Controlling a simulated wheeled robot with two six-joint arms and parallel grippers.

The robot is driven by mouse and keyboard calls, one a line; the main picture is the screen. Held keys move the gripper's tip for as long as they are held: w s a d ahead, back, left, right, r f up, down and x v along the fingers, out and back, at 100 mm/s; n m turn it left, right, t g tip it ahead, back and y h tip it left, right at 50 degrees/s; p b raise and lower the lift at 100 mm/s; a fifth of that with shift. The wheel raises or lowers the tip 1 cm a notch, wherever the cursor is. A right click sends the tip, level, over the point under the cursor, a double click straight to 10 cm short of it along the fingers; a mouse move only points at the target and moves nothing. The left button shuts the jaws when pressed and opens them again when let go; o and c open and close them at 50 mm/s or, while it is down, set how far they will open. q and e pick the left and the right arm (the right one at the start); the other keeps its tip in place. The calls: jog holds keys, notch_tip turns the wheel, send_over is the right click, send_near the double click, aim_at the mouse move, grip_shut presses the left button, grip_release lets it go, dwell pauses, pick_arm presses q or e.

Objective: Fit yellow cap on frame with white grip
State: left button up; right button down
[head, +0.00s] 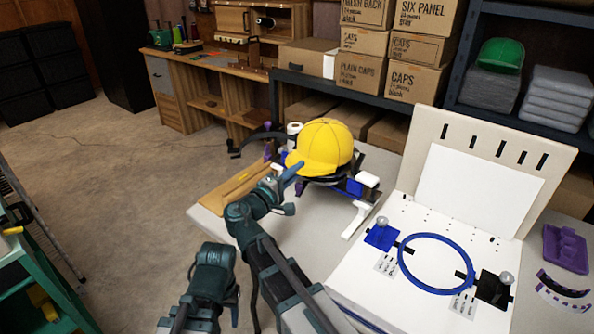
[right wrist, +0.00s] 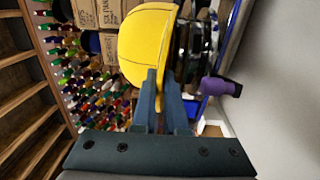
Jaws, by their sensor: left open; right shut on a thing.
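The yellow cap (head: 327,143) is over a dark ring-shaped frame at the back of the white table, brim toward the left. The frame has blue parts (head: 355,187) and a white grip (head: 368,180) on its right. The cap hides most of the ring, so I cannot tell how fully it is seated. My right gripper (head: 293,169) is shut on the cap's brim. In the right wrist view, its fingers (right wrist: 166,90) meet the yellow cap (right wrist: 146,42), with the dark frame (right wrist: 193,48) beside it. My left gripper (head: 222,268) is low at the left, away from the cap, fingertips unclear.
A white board with a blue hoop (head: 402,262) stands right of the frame. A purple tray (head: 565,248) lies at far right. A wooden strip (head: 235,189) lies on the table's left. A purple part (right wrist: 220,86) shows near the frame. Boxes (head: 425,80) stand behind.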

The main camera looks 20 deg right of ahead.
pick_arm(q)
jog(key=shift+f+b, duration=0.5)
jog(key=shift+f, duration=0.1)
pick_arm(e)
jog(key=shift+f, duration=0.6)
jog(key=c, duration=0.9)
grip_release()
pick_arm(q)
jog(key=shift+a, duration=0.1)
pick_arm(e)
jog(key=shift+s+a, duration=0.1)
